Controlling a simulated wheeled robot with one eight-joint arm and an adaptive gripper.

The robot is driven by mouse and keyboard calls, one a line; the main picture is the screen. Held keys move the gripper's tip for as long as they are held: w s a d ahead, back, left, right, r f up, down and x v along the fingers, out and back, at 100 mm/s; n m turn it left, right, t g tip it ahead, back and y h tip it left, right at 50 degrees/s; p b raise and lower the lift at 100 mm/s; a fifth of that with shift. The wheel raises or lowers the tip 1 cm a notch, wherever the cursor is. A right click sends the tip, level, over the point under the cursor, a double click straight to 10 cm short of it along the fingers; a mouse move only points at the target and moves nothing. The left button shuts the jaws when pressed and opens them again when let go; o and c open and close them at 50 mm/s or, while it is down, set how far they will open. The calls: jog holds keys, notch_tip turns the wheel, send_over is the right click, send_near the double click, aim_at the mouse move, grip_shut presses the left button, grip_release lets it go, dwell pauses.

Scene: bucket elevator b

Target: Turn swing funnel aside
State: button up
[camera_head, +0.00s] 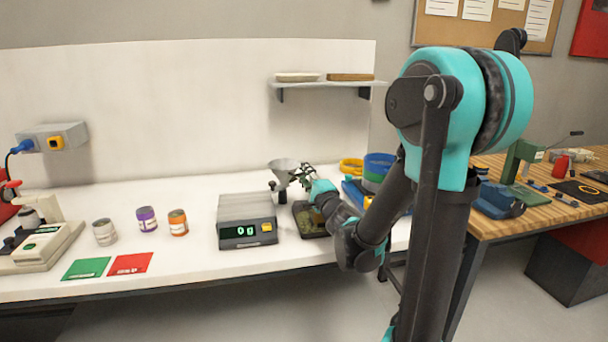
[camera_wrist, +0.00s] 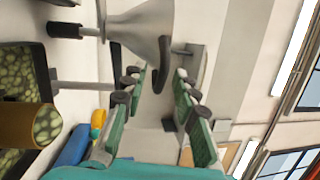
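The swing funnel (camera_head: 284,168) is a grey metal cone on a stand behind the scale, left of my gripper (camera_head: 304,173). In the head view my wrist partly hides the fingers and the funnel's right side.
The scale (camera_head: 247,225) reads 0 in front of the funnel. A dark tray with green contents (camera_head: 308,218) lies under my gripper. Blue and yellow containers (camera_head: 379,163) stand to the right. Several cans and two colored cards are at left. A shelf (camera_head: 325,83) hangs above.

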jog(key=v, duration=1.2)
